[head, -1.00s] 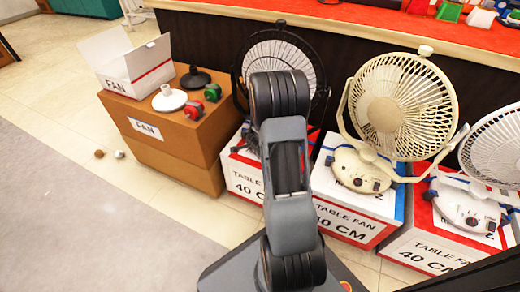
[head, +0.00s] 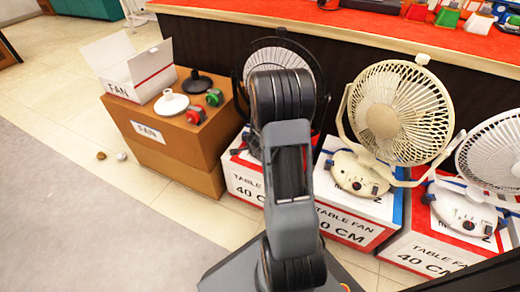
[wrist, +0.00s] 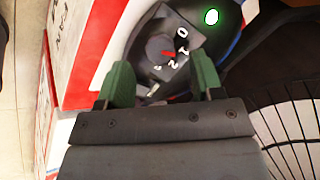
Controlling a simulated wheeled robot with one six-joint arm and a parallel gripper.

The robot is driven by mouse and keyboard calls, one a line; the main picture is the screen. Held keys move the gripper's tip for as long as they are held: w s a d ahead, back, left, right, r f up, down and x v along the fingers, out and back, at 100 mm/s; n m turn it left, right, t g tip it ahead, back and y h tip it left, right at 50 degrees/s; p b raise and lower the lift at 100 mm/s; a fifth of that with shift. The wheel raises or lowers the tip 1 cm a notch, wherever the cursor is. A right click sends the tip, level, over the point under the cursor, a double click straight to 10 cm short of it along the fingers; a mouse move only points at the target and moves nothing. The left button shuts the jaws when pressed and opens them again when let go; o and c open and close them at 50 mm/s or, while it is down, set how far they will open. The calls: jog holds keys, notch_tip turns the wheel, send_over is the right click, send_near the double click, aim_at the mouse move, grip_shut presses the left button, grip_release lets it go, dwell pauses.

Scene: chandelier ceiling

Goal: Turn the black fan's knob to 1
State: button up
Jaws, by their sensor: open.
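The black fan (head: 241,85) stands on a box behind my arm in the head view; my arm hides much of it. The wrist view shows its round dark knob (wrist: 156,46) on a grey dial plate (wrist: 186,18) with white 0, 1 and 2. A red pointer on the knob faces right, toward the 1 and 2; which one exactly is hard to tell. My gripper (wrist: 162,76) is open, its green fingers apart on either side below the knob. Contact with the knob cannot be made out. The gripper is hidden in the head view.
A green light (wrist: 211,17) glows beside the dial. A cream fan (head: 402,110) and a white fan (head: 492,150) stand on boxes to the right. A brown carton (head: 165,130) stands left. The floor (head: 60,150) at left is mostly clear.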

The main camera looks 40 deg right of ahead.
jog(key=p+v, duration=0.5)
jog(key=v, duration=0.5)
